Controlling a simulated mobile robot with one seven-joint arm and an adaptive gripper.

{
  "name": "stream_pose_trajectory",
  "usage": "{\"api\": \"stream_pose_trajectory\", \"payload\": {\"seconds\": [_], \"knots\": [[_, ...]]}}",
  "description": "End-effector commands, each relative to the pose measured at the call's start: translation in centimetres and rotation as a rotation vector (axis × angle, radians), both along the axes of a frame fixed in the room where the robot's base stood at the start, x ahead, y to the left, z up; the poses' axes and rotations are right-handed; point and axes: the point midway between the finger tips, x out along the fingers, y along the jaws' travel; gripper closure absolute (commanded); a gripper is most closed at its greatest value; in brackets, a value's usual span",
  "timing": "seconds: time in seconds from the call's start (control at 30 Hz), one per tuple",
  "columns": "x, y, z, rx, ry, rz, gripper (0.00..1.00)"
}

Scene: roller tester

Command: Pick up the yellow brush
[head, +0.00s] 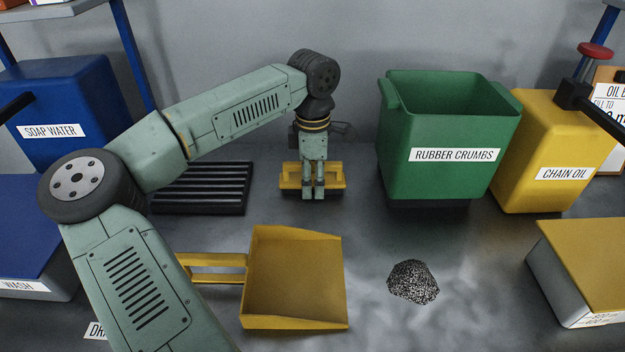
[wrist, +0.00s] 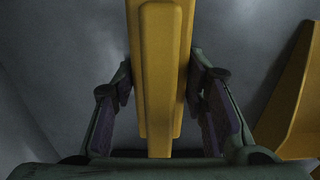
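The yellow brush (head: 290,182) lies on the grey surface in the middle back, its long side running left to right in the head view. In the wrist view, the brush (wrist: 160,75) runs lengthwise between my two fingers. My gripper (head: 313,192) points straight down over the middle of the brush and hides part of it in the head view. In the wrist view, my gripper (wrist: 161,95) is open, with one finger on each side of the brush and narrow gaps beside it.
A yellow dustpan (head: 295,285) lies in front of the brush. A black ribbed mat (head: 203,190) is to its left. A green rubber crumbs bin (head: 435,150) stands to its right. A crumb pile (head: 413,282) lies right of the dustpan.

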Motion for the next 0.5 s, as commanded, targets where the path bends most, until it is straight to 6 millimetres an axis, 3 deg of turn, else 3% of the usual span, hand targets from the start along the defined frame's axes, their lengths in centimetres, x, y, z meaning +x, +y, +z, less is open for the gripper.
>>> {"api": "stream_pose_trajectory", "payload": {"seconds": [0.5], "knots": [[0.0, 0.0, 0.02, 0.0, 0.0, 0.0, 0.97]]}}
